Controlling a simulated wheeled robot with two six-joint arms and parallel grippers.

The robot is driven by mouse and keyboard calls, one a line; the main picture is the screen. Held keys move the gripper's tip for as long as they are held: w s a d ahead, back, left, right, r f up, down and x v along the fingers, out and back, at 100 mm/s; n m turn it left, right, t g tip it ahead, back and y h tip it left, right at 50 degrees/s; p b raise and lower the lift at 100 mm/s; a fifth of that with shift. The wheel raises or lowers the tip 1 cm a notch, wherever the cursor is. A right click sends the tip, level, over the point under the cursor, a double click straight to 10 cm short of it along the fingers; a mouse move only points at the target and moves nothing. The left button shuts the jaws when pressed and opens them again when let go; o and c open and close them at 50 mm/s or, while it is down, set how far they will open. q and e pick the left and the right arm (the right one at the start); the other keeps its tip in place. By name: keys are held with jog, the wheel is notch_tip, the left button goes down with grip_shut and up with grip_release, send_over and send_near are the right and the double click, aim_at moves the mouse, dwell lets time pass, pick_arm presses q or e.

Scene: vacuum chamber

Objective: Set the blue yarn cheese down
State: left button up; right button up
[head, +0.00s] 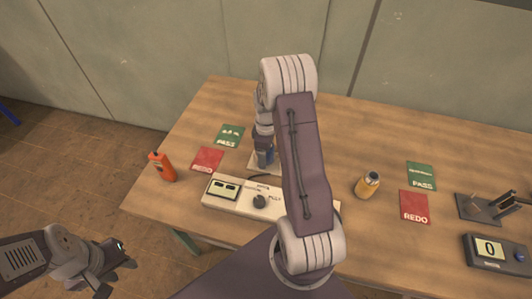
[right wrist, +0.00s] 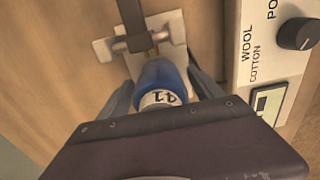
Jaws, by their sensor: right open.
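The blue yarn cheese (right wrist: 172,72), with a white end marked 41, lies between the spread fingers of my right gripper (right wrist: 160,88) in the right wrist view. It is at a pale metal plate with a dark bar (right wrist: 150,42); whether it rests on the plate is hard to tell. In the head view a bit of the blue cheese (head: 264,157) shows below my right gripper (head: 262,146), partly hidden by my right arm. My left gripper (head: 118,277) is low at the left, off the table, empty as far as I see; its finger gap is unclear.
A white instrument with a knob (head: 234,196) stands close by the plate. Red (head: 207,160) and green (head: 229,134) cards lie to the left, with an orange bottle (head: 161,167).

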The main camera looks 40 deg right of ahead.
notch_tip(320, 180, up, 12)
jog(key=s+a+f+m+t, duration=0.1)
jog(key=s+a+f+m, duration=0.2)
jog(key=s+a+m, duration=0.5)
jog(key=s+a+p, duration=0.1)
jog(key=s+a, duration=0.3)
jog(key=a, duration=0.4)
jog(key=shift+s+a, duration=0.3)
jog(key=shift+a, duration=0.1)
jog(key=shift+r, duration=0.1)
